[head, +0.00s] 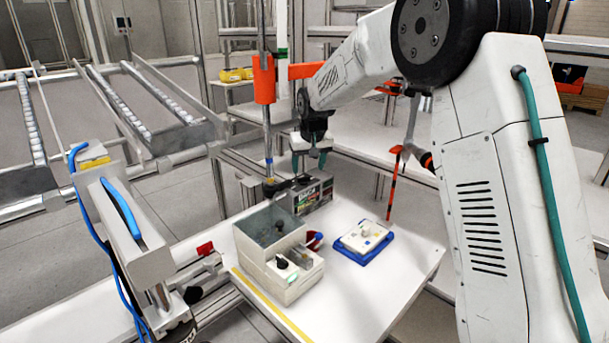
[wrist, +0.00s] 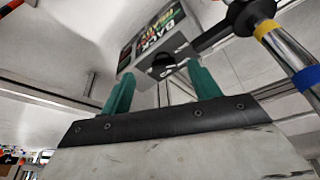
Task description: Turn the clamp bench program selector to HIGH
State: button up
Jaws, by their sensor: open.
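A grey-white control box (head: 262,240) stands on the white bench. A small black knob (head: 282,263) sits on its lower front step beside a green-lit spot; it looks like the program selector, but its setting is too small to read. My gripper (head: 309,163) is open and empty, above and behind the control box, close to a dark box with coloured print (head: 313,193). In the wrist view, my teal fingers (wrist: 162,84) are apart. The printed box (wrist: 150,38) shows beyond them, with a dark round part between the fingertips. The control box's knob is not recognisable there.
A blue tray (head: 362,249) with a white part lies right of the control box, and a red-and-blue item (head: 314,240) sits between them. A vertical metal post with an orange collar (head: 264,80) stands beside my gripper. The bench's front right (head: 375,290) is clear.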

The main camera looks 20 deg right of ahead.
aim_at(305, 183)
jog(key=shift+t, duration=0.4)
jog(key=w+f, duration=0.4)
jog(key=f, duration=0.1)
jog(key=shift+w+f, duration=0.1)
jog(key=shift+f, duration=0.15)
jog(key=shift+c, duration=0.3)
jog(key=c, duration=0.9)
